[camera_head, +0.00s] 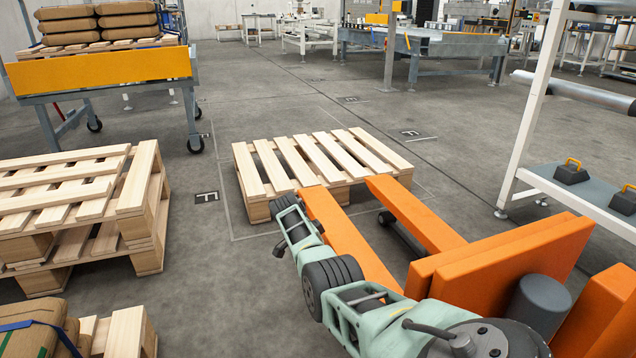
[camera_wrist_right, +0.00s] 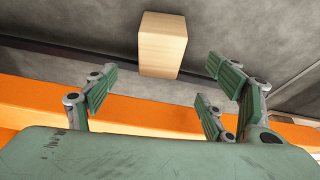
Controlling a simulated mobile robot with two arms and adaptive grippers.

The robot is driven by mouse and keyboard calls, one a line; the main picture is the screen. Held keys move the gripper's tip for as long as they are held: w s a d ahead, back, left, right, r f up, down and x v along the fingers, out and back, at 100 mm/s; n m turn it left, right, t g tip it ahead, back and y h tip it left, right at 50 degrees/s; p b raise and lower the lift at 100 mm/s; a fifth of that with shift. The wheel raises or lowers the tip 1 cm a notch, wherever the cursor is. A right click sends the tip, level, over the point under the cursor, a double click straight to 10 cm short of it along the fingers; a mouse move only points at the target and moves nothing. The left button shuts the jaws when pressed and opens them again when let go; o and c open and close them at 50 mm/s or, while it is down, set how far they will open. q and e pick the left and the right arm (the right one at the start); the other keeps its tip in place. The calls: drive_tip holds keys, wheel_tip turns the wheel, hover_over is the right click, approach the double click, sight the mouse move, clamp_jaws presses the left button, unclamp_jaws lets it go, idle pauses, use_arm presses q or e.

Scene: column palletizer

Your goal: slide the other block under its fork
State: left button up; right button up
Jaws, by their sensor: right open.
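A plain wooden block (camera_wrist_right: 162,45) shows in the right wrist view on the grey floor, beyond an orange fork (camera_wrist_right: 130,122). I cannot pick it out in the head view. My right gripper (camera_head: 283,226) is at the left side of the left fork (camera_head: 345,240) of an orange pallet truck, near a wooden pallet (camera_head: 318,158). In the wrist view its fingers (camera_wrist_right: 158,82) are spread, with the block showing past the gap between them; no contact shows. The right fork (camera_head: 415,215) also reaches the pallet. No block shows under it. My left gripper is out of view.
Stacked pallets (camera_head: 75,205) stand at the left. A yellow-sided trolley (camera_head: 100,70) with sacks is behind them. A white-framed rack (camera_head: 535,100) at the right holds dark pieces with yellow handles (camera_head: 571,173).

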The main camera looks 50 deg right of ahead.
drive_tip(key=b+x, duration=0.7)
drive_tip(key=x, duration=0.1)
drive_tip(key=shift+r, duration=0.1)
drive_tip(key=shift+c, duration=0.4)
drive_tip(key=c, duration=1.3)
drive_tip(key=o, duration=1.3)
drive_tip(key=shift+o, duration=0.2)
drive_tip(key=shift+r, duration=0.1)
drive_tip(key=v, duration=1.1)
drive_tip(key=shift+a+r, duration=0.25)
drive_tip(key=shift+r, duration=0.1)
